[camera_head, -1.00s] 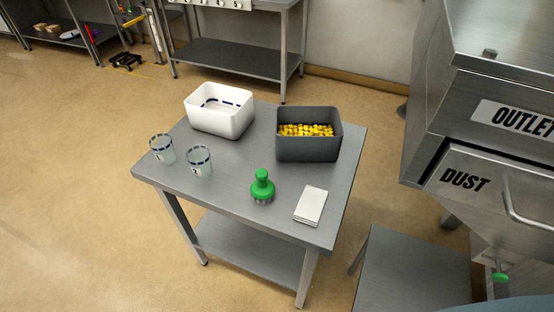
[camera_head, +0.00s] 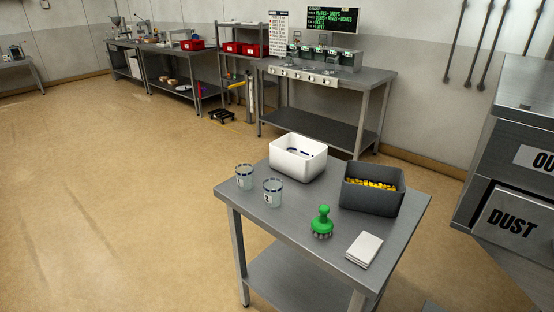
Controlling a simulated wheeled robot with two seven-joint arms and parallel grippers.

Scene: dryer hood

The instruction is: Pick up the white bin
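The white bin (camera_head: 298,160) stands upright at the back left of a small grey metal table (camera_head: 300,217). It is open at the top, and dark blue marks show on its inner wall. A dark grey bin (camera_head: 372,190) with yellow pieces (camera_head: 372,184) in it stands to its right, apart from it. Neither of my grippers shows in the view.
Two clear cups (camera_head: 244,177) (camera_head: 273,192) stand in front of the white bin. A metal cabinet marked DUST (camera_head: 508,218) stands right. The floor (camera_head: 120,200) left is clear.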

